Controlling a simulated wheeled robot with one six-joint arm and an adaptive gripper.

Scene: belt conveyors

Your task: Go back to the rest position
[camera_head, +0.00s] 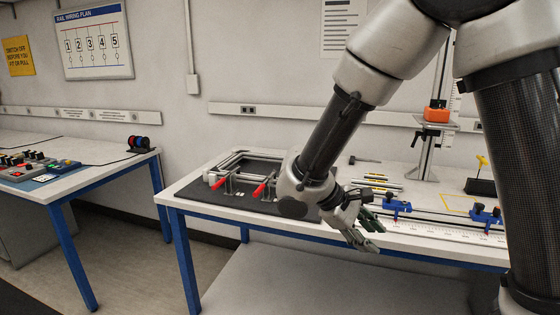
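My gripper (376,238) hangs at the end of my arm, in front of the near edge of the white-topped bench (408,242). Its fingers point down and to the right. The two fingertips look apart, and I see nothing held between them. My forearm and wrist cover part of the bench behind.
A dark mat (215,196) with a metal frame and red-handled clamps (222,182) lies left of my wrist. Blue holders (397,206) on a rail, a stand with an orange block (437,115) and a yellow piece (482,161) are to the right. Another bench (100,172) stands left; floor lies between.

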